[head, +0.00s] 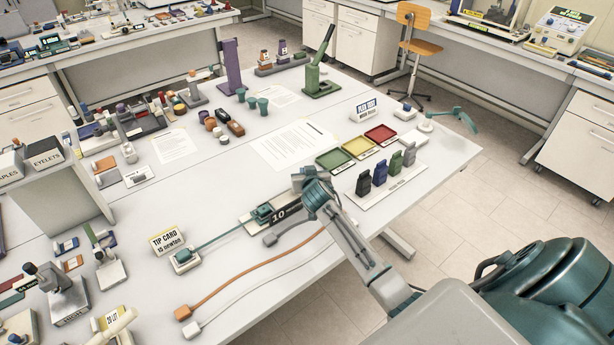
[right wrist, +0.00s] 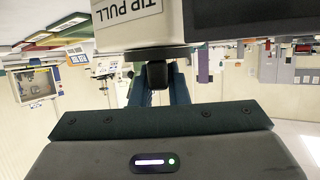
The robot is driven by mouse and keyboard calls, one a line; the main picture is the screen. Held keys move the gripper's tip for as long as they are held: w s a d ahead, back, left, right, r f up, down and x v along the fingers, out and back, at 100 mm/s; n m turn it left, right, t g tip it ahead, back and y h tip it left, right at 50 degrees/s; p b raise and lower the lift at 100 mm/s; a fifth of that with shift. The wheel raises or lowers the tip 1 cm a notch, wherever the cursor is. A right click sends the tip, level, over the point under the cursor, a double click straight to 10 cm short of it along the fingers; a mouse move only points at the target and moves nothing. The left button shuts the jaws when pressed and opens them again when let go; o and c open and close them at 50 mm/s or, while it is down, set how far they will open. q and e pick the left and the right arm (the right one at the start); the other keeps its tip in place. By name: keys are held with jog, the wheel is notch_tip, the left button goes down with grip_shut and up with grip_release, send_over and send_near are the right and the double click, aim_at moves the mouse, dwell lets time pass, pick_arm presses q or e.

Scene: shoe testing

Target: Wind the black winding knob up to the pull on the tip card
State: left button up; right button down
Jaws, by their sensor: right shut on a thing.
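The tip card (head: 168,240) stands at the left of the bench and reads "TIP CARD", with "15 newton" below. Beside it a teal clamp on a pale block (head: 186,257) holds one end of a taut teal strap (head: 220,238). The strap runs to the pull tester (head: 252,222), whose dark display (head: 280,214) reads 10. My right gripper (head: 312,190) is at the tester's right end. In the right wrist view the black winding knob (right wrist: 157,75) sits below the "TIP PULL" label (right wrist: 127,10), with my right gripper shut on it. My left gripper is not in view.
An orange cable (head: 240,272) and a white cable lie in front of the tester. Papers (head: 290,147) lie beyond the tester.

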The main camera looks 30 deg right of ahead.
dwell(0.3)
jog(key=c, duration=1.4)
grip_release()
jog(key=shift+s+a+r, duration=0.1)
jog(key=shift+s+a, duration=0.15)
jog(key=shift+s, duration=0.2)
jog(key=b+v, duration=0.3)
jog(key=v, duration=0.6)
jog(key=shift+s+r, duration=0.25)
jog(key=shift+s, duration=0.05)
jog(key=shift+a, duration=0.15)
